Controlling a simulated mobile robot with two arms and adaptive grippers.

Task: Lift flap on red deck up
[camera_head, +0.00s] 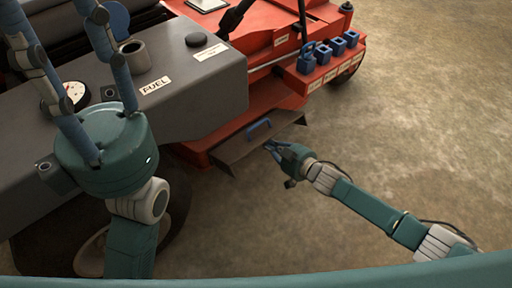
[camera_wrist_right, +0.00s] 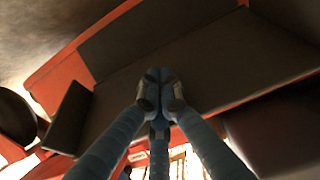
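A dark grey flap (camera_head: 240,150) sits along the low front edge of the red deck (camera_head: 222,140), sloping outward and down. My right gripper (camera_head: 270,147) is at the flap's outer edge, below the handle. In the right wrist view its fingertips (camera_wrist_right: 159,76) meet and look shut, with nothing seen between them. A dark panel, apparently the flap (camera_wrist_right: 220,60), lies behind the tips; whether they touch it I cannot tell. My left gripper (camera_head: 105,145) is large in the foreground, its fingers pointing up and spread apart.
A grey tank marked FUEL (camera_head: 175,90) stands left of the flap, under my left gripper. A red shelf with blue sockets (camera_head: 330,50) is at the upper right. A dark wheel (camera_head: 345,80) is below it. The bare ground (camera_head: 430,130) on the right is clear.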

